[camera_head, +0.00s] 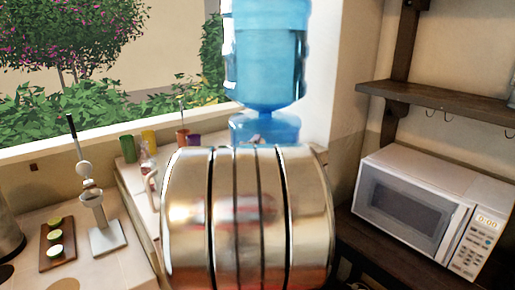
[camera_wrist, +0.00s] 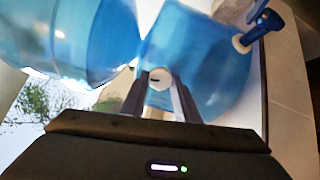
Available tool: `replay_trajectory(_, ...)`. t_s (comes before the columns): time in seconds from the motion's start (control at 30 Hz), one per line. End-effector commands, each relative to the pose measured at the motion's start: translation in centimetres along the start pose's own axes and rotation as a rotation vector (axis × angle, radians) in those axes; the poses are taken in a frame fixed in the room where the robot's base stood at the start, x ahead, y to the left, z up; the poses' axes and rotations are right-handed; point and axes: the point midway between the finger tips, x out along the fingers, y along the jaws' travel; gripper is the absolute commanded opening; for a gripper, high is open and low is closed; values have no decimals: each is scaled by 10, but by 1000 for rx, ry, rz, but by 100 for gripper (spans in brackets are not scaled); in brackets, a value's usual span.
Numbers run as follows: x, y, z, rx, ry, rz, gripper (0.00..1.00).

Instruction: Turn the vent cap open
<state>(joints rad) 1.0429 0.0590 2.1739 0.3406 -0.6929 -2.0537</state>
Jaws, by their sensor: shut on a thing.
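The vent cap (camera_wrist: 160,77) is a small white round piece with a short dark mark on its face, in the middle of the wrist view. My gripper (camera_wrist: 160,84) is shut on it, with one dark finger on each side. The cap sits in front of the blue water dispenser (camera_wrist: 222,70). The dispenser also shows in the head view (camera_head: 265,128), under a large blue bottle (camera_head: 264,60). In the head view the cap and my gripper cannot be made out. How far the cap is turned cannot be told.
A blue tap (camera_wrist: 262,26) sticks out at the upper right of the wrist view. A large shiny banded metal body (camera_head: 247,215) blocks the head view's middle. A microwave (camera_head: 420,210) stands right, below a wooden shelf (camera_head: 440,98). A lever press (camera_head: 100,215) and cutting board (camera_head: 57,245) are left.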

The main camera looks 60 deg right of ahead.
Motion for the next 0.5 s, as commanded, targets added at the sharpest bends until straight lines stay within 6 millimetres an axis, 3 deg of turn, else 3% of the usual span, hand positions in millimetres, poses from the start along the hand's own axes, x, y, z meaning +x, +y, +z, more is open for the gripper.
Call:
replay_trajectory(0.17,0,-2,-5,-3,10,-4,6)
replay_trajectory(0.2,0,-2,-5,-3,10,-4,30)
replay_trajectory(0.4,0,-1,-3,0,6,-3,44)
replay_trajectory(0.5,0,-1,-2,0,4,-2,46)
